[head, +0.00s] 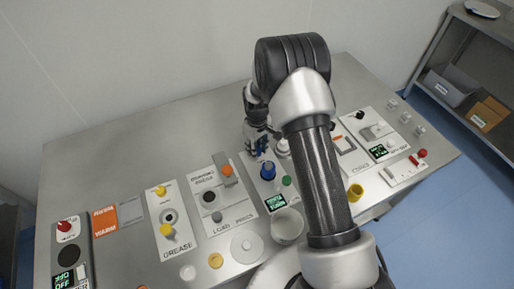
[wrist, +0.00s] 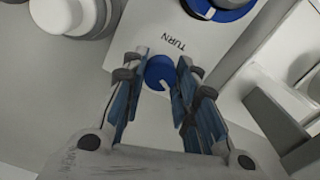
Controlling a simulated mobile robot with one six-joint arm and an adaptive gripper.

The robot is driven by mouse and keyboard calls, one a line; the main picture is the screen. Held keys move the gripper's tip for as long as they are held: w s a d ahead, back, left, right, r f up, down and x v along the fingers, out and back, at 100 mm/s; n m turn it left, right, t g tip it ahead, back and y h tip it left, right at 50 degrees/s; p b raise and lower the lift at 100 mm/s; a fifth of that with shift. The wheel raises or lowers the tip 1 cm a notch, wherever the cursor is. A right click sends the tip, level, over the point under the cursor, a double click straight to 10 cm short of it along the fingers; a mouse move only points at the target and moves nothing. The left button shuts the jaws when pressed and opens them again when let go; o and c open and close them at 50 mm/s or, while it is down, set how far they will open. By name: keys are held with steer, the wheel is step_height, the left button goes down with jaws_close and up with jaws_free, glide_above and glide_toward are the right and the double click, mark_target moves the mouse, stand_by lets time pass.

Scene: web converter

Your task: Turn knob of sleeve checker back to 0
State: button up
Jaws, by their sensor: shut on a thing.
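The sleeve checker panel (wrist: 195,28) is a pale plate, with the word TURN upside down in the wrist view. The small blue knob (wrist: 159,70) with a white pointer mark sits beside that word. My gripper (wrist: 162,72) has its two blue fingers closed on either side of this knob. The pointer mark faces the lower right of the wrist view. In the head view my gripper (head: 257,145) is at the back of the panel and hides the small knob. A larger blue part (head: 267,170) and a lit green display (head: 275,201) sit nearer the front. No scale marking is readable.
The grey table carries a load press panel (head: 238,212) and a grease panel (head: 178,244) to the left. A white cup (head: 287,226) stands in front of the checker. A yellow part (head: 356,192) and other panels lie right. A shelf (head: 472,110) stands far right.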

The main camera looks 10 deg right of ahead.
steer(key=o, duration=1)
steer(key=shift+o, duration=0.2)
step_height(320, 180, up, 12)
stand_by(0.4)
